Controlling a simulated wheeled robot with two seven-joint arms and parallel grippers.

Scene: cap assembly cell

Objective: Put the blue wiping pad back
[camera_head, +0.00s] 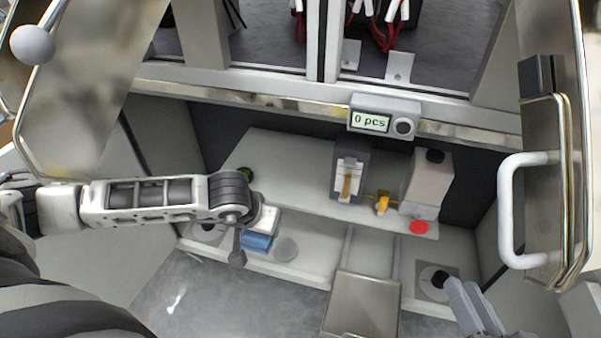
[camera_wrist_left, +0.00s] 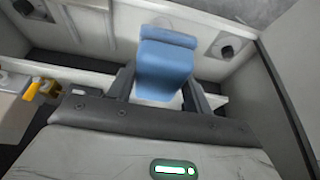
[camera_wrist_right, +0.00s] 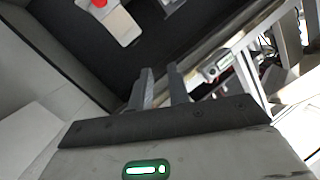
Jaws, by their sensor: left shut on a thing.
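The blue wiping pad (camera_head: 257,241) is at the left part of the low bench in the head view, with a white part above it. In the left wrist view the blue pad (camera_wrist_left: 165,66) fills the space between the fingers of my left gripper (camera_wrist_left: 160,92), which is shut on it. In the head view my left gripper (camera_head: 252,236) is partly hidden by its own wrist. I cannot tell whether the pad touches the bench. My right gripper (camera_head: 462,288) is at the lower right in the head view. Its fingers (camera_wrist_right: 160,80) are apart with nothing between them.
A metal plate (camera_head: 361,305) is at centre front. A device with a yellow part (camera_head: 347,180), a grey box (camera_head: 428,185) and a red disc (camera_head: 418,227) are on the raised shelf. A counter (camera_head: 384,117) reads "0 pcs".

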